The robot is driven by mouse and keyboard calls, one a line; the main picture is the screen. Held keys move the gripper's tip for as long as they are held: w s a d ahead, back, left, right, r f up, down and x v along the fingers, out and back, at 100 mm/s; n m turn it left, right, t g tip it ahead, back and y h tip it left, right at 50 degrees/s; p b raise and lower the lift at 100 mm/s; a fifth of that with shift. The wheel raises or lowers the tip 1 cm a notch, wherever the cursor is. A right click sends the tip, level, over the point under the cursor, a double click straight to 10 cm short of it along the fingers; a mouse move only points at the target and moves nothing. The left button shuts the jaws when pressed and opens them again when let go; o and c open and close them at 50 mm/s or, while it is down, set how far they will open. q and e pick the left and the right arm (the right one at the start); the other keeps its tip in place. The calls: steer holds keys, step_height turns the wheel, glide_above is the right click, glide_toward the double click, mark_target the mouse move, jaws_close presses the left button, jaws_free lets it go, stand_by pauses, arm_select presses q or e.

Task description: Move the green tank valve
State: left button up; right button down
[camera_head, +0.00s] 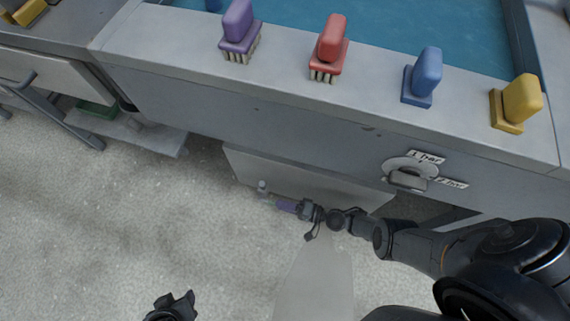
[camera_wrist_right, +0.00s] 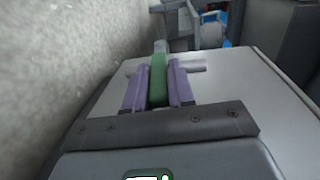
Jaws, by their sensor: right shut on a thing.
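The green tank valve (camera_wrist_right: 158,80) shows in the right wrist view as an upright green handle on a grey fitting. My right gripper (camera_wrist_right: 158,88) is shut on it, with a purple finger pad on each side. In the head view my right gripper (camera_head: 287,206) is low in front of the tank, beside a small grey pipe end (camera_head: 263,186). The valve is mostly hidden there by the fingers. Part of my left gripper (camera_head: 172,306) shows at the bottom edge, away from the valve; its jaw state is unclear.
The grey tank (camera_head: 250,105) holds blue water (camera_head: 390,35). Purple (camera_head: 238,25), red (camera_head: 330,42), blue (camera_head: 422,75) and yellow (camera_head: 516,100) brushes stand on its rim. A dial (camera_head: 408,172) with bar labels is on its front. The floor (camera_head: 90,230) at left is clear.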

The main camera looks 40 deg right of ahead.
steer(key=c, duration=1)
jaws_free()
steer(key=shift+w+a, duration=0.1)
steer(key=shift+a, duration=0.05)
steer(key=shift+o, duration=0.2)
steer(key=shift+s+d+r, duration=0.1)
steer(key=shift+s+d, duration=0.25)
steer(key=p+v, duration=0.1)
steer(key=v, duration=0.9)
steer(key=shift+p, duration=0.35)
steer(key=shift+c, duration=0.3)
